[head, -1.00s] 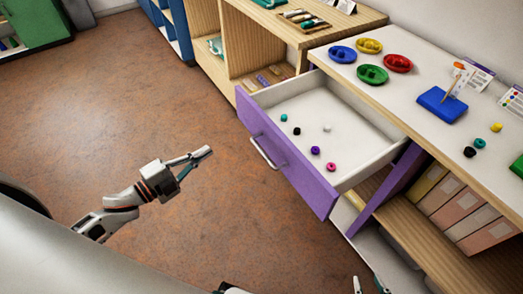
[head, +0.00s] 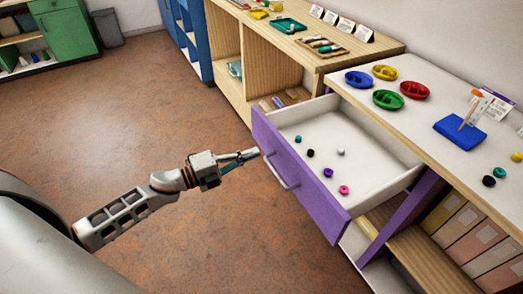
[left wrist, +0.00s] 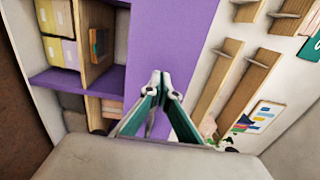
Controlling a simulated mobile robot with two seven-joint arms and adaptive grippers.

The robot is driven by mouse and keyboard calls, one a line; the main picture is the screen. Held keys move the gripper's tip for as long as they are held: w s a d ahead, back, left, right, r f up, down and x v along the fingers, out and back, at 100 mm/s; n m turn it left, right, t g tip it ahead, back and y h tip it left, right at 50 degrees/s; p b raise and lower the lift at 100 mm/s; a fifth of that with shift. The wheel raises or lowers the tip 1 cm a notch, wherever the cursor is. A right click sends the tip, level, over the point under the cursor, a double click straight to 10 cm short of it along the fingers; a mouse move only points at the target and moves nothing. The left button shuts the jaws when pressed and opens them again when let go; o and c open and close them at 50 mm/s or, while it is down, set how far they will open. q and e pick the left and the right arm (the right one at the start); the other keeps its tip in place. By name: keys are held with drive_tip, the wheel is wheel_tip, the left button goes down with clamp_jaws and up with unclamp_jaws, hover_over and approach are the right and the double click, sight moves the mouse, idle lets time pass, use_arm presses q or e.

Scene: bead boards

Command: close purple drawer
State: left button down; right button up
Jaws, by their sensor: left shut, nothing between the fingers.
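The purple drawer (head: 312,190) stands pulled open from the wooden cabinet, with a metal handle (head: 281,172) on its front. Loose beads lie inside it: teal, black, white, purple (head: 328,173) and pink (head: 344,189). My left gripper (head: 253,154) is shut and empty, its tips just in front of the drawer front, left of the handle. I cannot tell whether they touch it. In the left wrist view the shut fingers (left wrist: 160,76) point toward a purple panel (left wrist: 170,38). My right gripper is not in view.
Folders (head: 460,225) stand on the shelf at lower right. Another wooden shelf unit (head: 270,60) is behind. The brown floor (head: 110,120) at left is clear.

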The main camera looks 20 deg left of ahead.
sight(271, 147)
use_arm(q)
drive_tip(key=shift+x, duration=1.8)
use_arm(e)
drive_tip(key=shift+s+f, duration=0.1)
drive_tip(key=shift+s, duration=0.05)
use_arm(q)
drive_tip(key=shift+w+d, duration=0.1)
